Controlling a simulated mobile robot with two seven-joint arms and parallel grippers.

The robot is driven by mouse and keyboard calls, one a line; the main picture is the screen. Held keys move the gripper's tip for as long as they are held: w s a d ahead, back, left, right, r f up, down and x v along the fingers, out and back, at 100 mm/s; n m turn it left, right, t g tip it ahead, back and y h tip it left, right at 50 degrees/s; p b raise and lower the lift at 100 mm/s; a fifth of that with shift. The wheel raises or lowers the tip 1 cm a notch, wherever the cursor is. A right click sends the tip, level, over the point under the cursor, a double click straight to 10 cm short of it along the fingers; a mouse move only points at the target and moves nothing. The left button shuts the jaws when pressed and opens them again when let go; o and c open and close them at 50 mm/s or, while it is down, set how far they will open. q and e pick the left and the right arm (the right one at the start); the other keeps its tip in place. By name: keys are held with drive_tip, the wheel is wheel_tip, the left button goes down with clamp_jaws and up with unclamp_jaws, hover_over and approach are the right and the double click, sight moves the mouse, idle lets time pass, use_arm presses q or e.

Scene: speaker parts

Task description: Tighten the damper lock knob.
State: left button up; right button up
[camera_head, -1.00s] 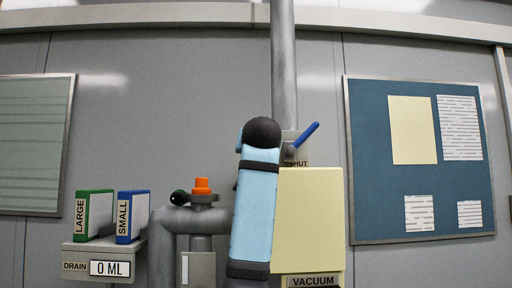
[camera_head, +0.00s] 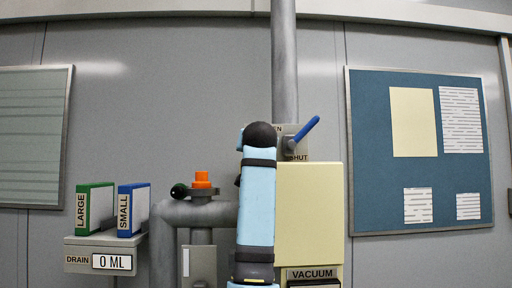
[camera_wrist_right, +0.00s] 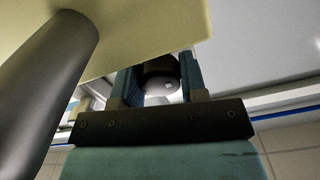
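In the head view a damper plate (camera_head: 298,154) with a SHUT label is on the vertical grey pipe (camera_head: 284,75), with a blue lever (camera_head: 305,133) slanting up to the right. My light-blue right arm (camera_head: 258,205) stands upright in front and hides its gripper and part of the plate. In the right wrist view a dark round knob (camera_wrist_right: 160,70), which looks like the lock knob, sits between the two fingers of my right gripper (camera_wrist_right: 162,72). It about fills the gap; I cannot tell whether both fingers touch it. My left gripper is not in view.
A cream VACUUM box (camera_head: 309,215) stands just right of the arm.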

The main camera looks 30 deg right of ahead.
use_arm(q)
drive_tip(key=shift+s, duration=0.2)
use_arm(e)
drive_tip(key=shift+m, duration=0.3)
drive_tip(key=shift+m, duration=0.8)
drive_tip(key=m, duration=1.1)
drive_tip(key=shift+m, duration=0.4)
drive_tip(key=m, duration=0.3)
drive_tip(key=shift+f+m, duration=0.15)
drive_tip(key=shift+m, duration=0.65)
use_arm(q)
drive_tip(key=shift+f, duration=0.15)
use_arm(e)
drive_tip(key=shift+f, duration=0.1)
drive_tip(key=o, duration=0.9)
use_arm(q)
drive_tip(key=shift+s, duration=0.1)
